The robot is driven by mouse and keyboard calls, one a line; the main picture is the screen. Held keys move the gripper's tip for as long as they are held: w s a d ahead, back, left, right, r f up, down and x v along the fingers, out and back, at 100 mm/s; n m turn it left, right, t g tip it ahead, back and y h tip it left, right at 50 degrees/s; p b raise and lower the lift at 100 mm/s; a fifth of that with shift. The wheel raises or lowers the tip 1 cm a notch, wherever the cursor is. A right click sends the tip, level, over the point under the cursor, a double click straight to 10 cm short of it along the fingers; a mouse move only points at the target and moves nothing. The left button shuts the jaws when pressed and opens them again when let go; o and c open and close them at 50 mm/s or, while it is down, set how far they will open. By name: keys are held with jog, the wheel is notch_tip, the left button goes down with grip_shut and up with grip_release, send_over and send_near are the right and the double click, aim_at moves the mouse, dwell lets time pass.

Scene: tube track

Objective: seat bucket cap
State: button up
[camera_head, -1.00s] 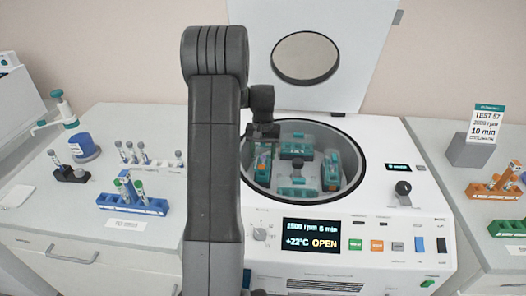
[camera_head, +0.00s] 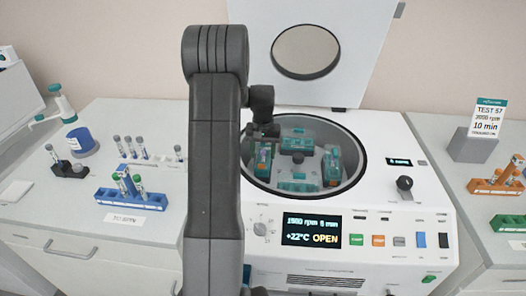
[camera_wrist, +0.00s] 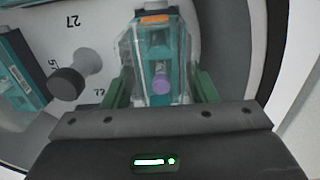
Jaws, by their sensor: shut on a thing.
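My gripper (camera_wrist: 162,92) has its two green fingers shut on a clear bucket cap (camera_wrist: 128,52) in the wrist view. The cap lies over or around a teal bucket (camera_wrist: 158,20) with an orange label. A purple-topped tube shows through the clear cap. I cannot tell whether the cap sits fully down. In the head view my gripper (camera_head: 262,132) is at the left inside of the open centrifuge bowl, just above the left bucket (camera_head: 263,158). My arm hides part of the bowl's left side.
Other teal buckets stand in the bowl at the back (camera_head: 297,141), right (camera_head: 332,166) and front (camera_head: 298,187). A grey hub knob (camera_wrist: 68,84) is close to my gripper. The bowl wall is near on the right. The centrifuge lid (camera_head: 305,52) stands open. Racks with tubes flank the machine.

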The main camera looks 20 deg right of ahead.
jog(key=shift+f, duration=0.15)
jog(key=shift+f+b, duration=0.6)
jog(key=shift+f, duration=0.25)
jog(key=shift+f, duration=0.2)
jog(key=shift+f, duration=0.25)
jog(key=o, duration=1)
jog(key=shift+o, duration=0.2)
jog(key=shift+r, duration=0.15)
notch_tip(320, 180, up, 14)
jog(key=shift+f+b, duration=0.2)
jog(key=shift+b, duration=0.4)
